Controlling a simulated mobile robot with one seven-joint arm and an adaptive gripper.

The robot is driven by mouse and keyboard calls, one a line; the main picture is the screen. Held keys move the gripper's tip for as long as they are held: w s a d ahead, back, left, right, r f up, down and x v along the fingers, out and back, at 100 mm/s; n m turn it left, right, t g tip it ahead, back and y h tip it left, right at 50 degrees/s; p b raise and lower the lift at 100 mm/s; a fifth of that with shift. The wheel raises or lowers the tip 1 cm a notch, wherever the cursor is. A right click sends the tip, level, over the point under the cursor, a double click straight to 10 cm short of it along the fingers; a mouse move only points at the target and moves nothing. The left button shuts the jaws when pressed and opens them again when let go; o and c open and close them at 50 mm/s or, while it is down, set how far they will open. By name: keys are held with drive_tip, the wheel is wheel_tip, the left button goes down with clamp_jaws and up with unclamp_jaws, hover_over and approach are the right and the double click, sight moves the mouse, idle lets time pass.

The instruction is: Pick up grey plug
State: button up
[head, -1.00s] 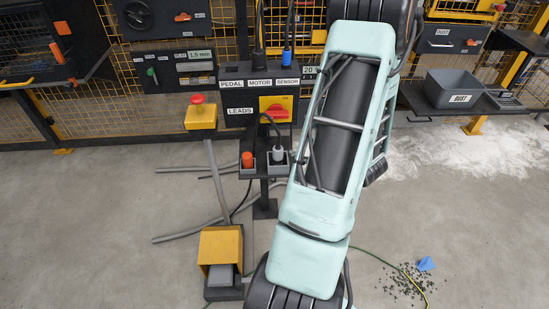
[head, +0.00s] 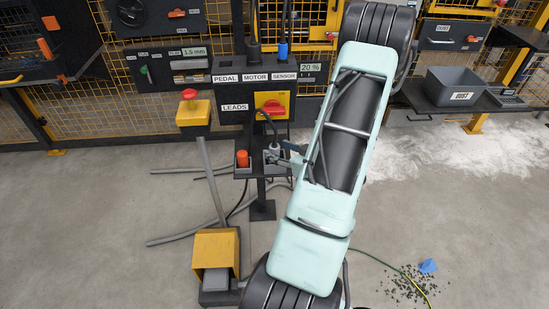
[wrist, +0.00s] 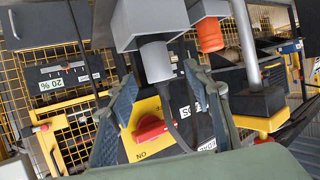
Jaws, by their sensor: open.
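The grey plug (wrist: 157,62) stands in a grey box-shaped holder (wrist: 150,22), with a dark cable running from its end. In the head view the plug (head: 273,150) sits at the right of the small shelf, partly hidden by my gripper. My gripper (wrist: 160,78) is open, its two blue-grey fingers on either side of the plug's cable end in the wrist view. I cannot tell whether either finger touches it. In the head view my gripper (head: 285,157) reaches in from the right at the plug.
An orange plug (head: 242,159) stands in the neighbouring holder, left of the grey one. Behind is the LEADS panel (head: 235,108) with a red switch (head: 272,108). A yellow emergency-stop box (head: 193,112) is at the left, a yellow pedal (head: 215,250) below. A grey dust bin (head: 460,88) is at the right.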

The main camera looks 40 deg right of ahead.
drive_tip(key=x, duration=0.3)
drive_tip(key=shift+w+d+f+b, duration=0.1)
drive_tip(key=shift+w+f+b, duration=0.05)
drive_tip(key=shift+f+b, duration=0.15)
drive_tip(key=shift+r, duration=0.1)
clamp_jaws()
